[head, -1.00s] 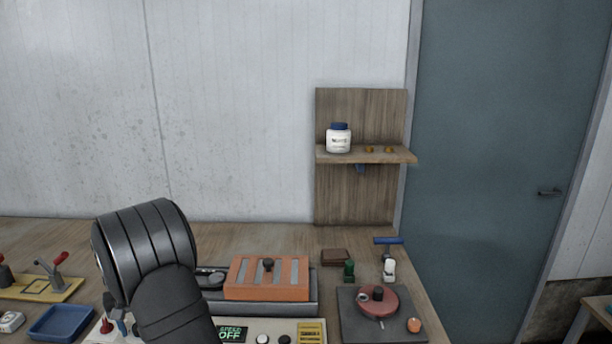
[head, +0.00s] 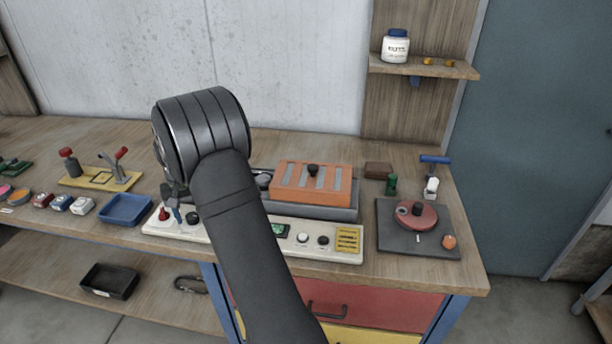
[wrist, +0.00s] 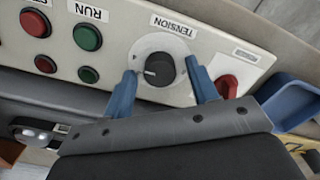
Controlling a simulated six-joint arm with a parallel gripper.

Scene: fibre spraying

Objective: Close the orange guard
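The orange guard (head: 290,181) is a slotted cover with a black knob (head: 313,170) on top. It sits on the grey machine bed (head: 330,213), right of my wrist in the head view. It looks lowered, but I cannot tell if it is fully shut. My gripper (wrist: 160,66) has its two blue fingers apart, one on each side of the black TENSION dial (wrist: 158,72) on the cream control panel (wrist: 125,45). I cannot tell whether they touch the dial.
Beside the dial are a red knob (wrist: 232,85) and green RUN button (wrist: 87,37). A blue tray (head: 125,209) lies left of the panel. A dark plate with a red disc (head: 417,214) stands right. A shelf with a white jar (head: 396,48) hangs behind.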

